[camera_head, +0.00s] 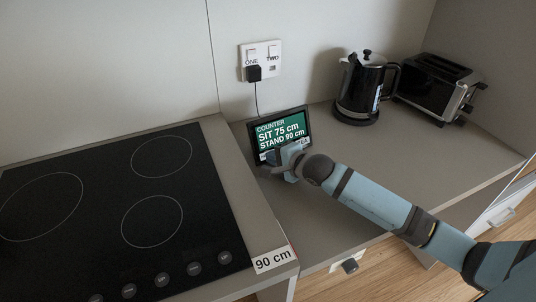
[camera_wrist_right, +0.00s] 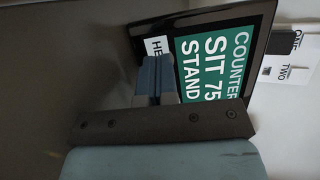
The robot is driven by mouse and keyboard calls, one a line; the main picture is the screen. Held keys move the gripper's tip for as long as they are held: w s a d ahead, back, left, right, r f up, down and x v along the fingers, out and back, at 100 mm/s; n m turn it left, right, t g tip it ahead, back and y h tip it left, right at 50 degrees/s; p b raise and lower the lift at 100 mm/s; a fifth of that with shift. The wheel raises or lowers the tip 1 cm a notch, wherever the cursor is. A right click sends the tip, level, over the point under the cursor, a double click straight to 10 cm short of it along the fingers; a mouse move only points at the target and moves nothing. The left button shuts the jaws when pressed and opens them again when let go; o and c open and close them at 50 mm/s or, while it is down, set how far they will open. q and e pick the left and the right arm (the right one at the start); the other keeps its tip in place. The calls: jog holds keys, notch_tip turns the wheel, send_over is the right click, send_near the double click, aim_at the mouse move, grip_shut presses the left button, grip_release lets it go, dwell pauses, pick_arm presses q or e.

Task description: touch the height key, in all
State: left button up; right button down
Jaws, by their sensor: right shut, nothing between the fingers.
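The counter's control panel (camera_head: 281,131) is a black-framed tablet with a green screen reading "COUNTER, SIT 75 cm, STAND 90 cm". It leans near the wall on the grey counter. A white key starting with "HE", the height key (camera_wrist_right: 154,47), shows in the right wrist view beside the green screen (camera_wrist_right: 210,62); the rest of its label is hidden by my fingers. My right gripper (camera_head: 272,157) is shut and empty at the panel's lower edge. Its fingertips (camera_wrist_right: 156,60) overlap the key in the wrist view; I cannot tell whether they touch it. My left gripper is not in view.
A black hob (camera_head: 110,215) fills the left. A black kettle (camera_head: 361,88) and toaster (camera_head: 436,85) stand at the back right. A wall socket (camera_head: 260,59) holds a black plug (camera_head: 254,74). The middle counter is clear.

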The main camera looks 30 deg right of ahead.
jog(key=s+r+p, duration=0.1)
jog(key=s+p, duration=0.2)
jog(key=shift+r, duration=0.35)
jog(key=shift+s+d+r+p, duration=0.1)
jog(key=shift+s+r+p, duration=0.05)
jog(key=shift+s+p, duration=0.5)
jog(key=shift+s, duration=0.1)
